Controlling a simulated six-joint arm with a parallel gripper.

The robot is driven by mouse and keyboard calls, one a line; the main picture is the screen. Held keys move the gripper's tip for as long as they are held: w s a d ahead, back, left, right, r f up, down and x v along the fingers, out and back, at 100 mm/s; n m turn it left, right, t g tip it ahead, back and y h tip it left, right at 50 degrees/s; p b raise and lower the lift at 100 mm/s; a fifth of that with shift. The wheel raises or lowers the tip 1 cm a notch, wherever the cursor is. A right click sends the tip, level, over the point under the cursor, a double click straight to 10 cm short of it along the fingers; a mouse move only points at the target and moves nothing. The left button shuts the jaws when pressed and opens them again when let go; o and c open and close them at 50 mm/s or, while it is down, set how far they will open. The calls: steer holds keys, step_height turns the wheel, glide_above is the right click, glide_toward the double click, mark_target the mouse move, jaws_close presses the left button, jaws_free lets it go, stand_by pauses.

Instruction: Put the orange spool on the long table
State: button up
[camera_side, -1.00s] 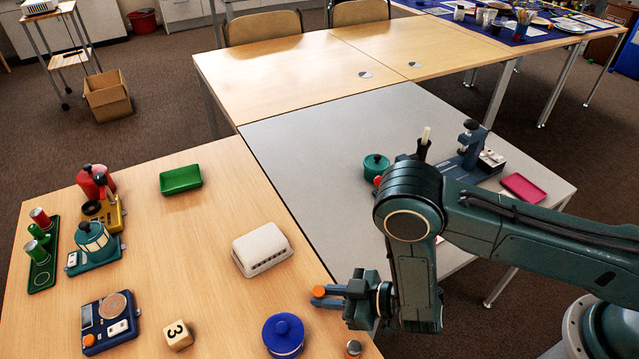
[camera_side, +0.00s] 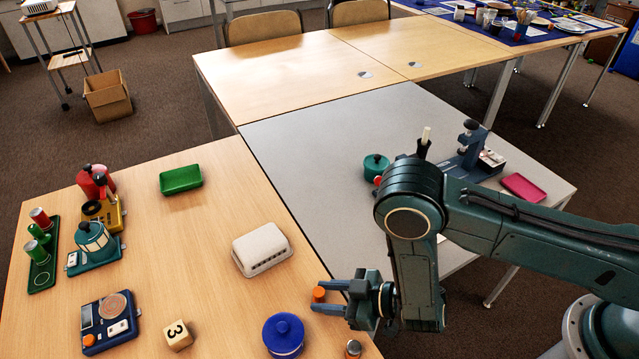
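The orange spool (camera_side: 319,294) is at the right edge of the near light-wood table (camera_side: 225,320). It looks upright, and I cannot tell for sure that it rests on the wood. My gripper (camera_side: 322,295) comes in from the right, low over this edge. Its two fingers are spread, one on the far side and one on the near side of the spool. Whether either finger touches it is too small to tell. The grey table (camera_side: 310,150) adjoins on the right, and a light-wood table (camera_side: 285,85) stands behind it.
A green tray (camera_side: 180,179) lies farther back. The wood between the green tray and cube is mostly clear.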

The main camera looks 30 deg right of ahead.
steer(key=v, duration=1.1)
steer(key=shift+s+d+r, duration=0.15)
steer(key=shift+d+r, duration=0.05)
steer(key=shift+d, duration=0.05)
stand_by(0.5)
steer(key=w+d+r+m+t+h, duration=0.2)
steer(key=w+d+r+m+h, duration=0.3)
steer(key=w+d+r+h, duration=0.55)
steer(key=s+d+r+m+g, duration=0.1)
steer(key=d+r+m, duration=0.15)
steer(key=r, duration=0.45)
steer(key=s+d+r+m+g, duration=0.1)
steer(key=d+r+g, duration=0.1)
steer(key=d+r, duration=0.35)
steer(key=s+d+r+g, duration=0.1)
steer(key=s+r, duration=0.4)
steer(key=s, duration=0.5)
steer(key=s+d+r+g, duration=0.2)
steer(key=s+r, duration=0.4)
steer(key=s, duration=0.3)
steer(key=shift+s+y, duration=0.35)
steer(key=shift+r+m, duration=0.1)
steer(key=shift+m, duration=0.15)
